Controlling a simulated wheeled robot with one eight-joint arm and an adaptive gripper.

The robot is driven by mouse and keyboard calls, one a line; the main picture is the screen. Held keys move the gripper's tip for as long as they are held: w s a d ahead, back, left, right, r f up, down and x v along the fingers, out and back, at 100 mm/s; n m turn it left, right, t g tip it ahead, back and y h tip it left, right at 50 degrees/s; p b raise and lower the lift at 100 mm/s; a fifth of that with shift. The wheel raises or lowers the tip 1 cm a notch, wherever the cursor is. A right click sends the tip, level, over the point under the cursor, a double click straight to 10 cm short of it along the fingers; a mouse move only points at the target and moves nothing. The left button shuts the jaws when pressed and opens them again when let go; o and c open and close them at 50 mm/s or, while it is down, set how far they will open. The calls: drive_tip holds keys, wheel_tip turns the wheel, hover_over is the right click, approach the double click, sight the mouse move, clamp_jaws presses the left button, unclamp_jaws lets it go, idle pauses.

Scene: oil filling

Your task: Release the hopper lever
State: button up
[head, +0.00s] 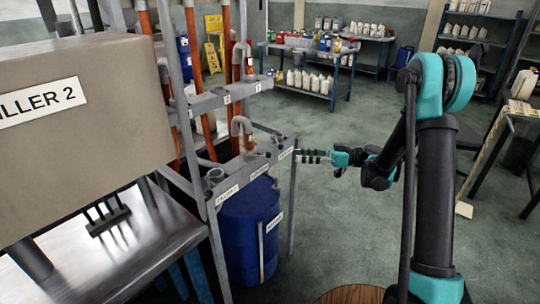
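My gripper (312,156) is small in the head view, at the end of my teal and black arm. It points left and sits close to the right front end of the grey pipe rack (237,192). I cannot tell whether it touches the rack or holds anything there. Its fingers are too small to show whether they are open or shut. I cannot make out the hopper lever with certainty; a small dark part shows at the rack end by my fingertips.
A large grey box labelled "...ILLER 2" (95,125) fills the left. A blue drum (248,232) stands under the rack, with orange pipes (193,42) behind. Shelving with bottles (305,62) is at the back. A table (522,122) stands right. The middle floor is clear.

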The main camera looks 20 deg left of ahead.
sight(268, 154)
drive_tip(key=x, duration=1.2)
drive_tip(key=shift+s+a, duration=0.1)
drive_tip(key=shift+a, duration=0.25)
clamp_jaws()
